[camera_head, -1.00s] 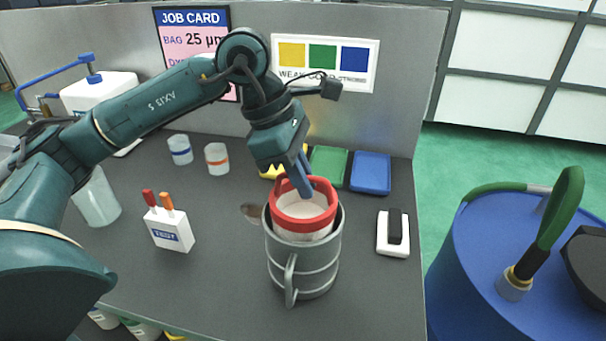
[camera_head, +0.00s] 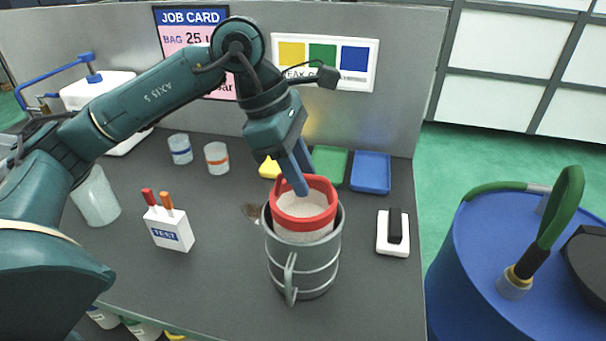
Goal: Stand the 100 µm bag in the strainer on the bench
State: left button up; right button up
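The bag (camera_head: 303,228) is pale with a thick red rim and stands upright in the grey metal strainer (camera_head: 303,268), which has a handle on its front side. The red rim sticks up above the strainer's edge; the bag's lower part is hidden inside. No micron marking on the bag can be read. My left gripper (camera_head: 304,182) points down at the far side of the red rim. Its two blue fingers look spread apart, one over the bag's opening and one behind the rim. My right gripper is not in view.
Yellow, green (camera_head: 329,166) and blue (camera_head: 371,171) trays lie behind the strainer. A white block with a black top (camera_head: 393,233) is to the right. A TEST holder (camera_head: 168,228) and small cups (camera_head: 217,158) are left. A job card (camera_head: 190,45) reads 25.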

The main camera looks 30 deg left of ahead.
pick_arm(q)
jog(key=v, duration=1)
jog(key=shift+a+r, duration=0.2)
jog(key=shift+r, duration=0.15)
